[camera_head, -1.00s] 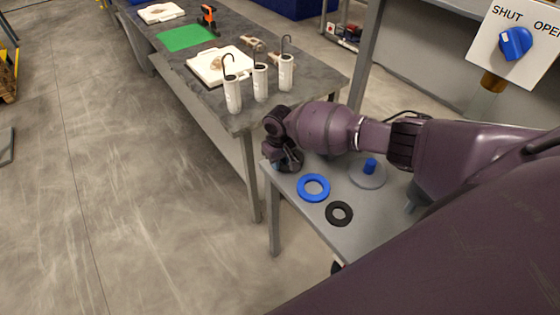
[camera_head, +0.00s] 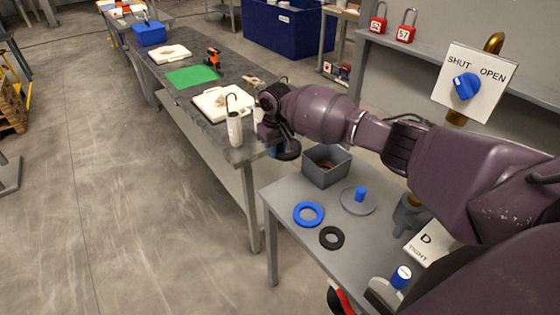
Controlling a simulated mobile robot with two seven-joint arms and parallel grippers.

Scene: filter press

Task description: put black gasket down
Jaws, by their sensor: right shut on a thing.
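My right gripper (camera_head: 276,138) is shut on a dark, round, flat thing (camera_head: 289,151) that looks like a black gasket. It is held in the air beyond the far left corner of the small grey table, in front of the near end of the long bench. The fingers and wrist hide much of it, and a bit of blue shows beside it. Another black gasket (camera_head: 332,238) lies flat on the small table (camera_head: 290,190), close to a blue ring (camera_head: 308,214). My left gripper is not in view.
A grey open box (camera_head: 326,166) and a round plate with a blue knob (camera_head: 358,200) stand on the small table. My right arm crosses the right side.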

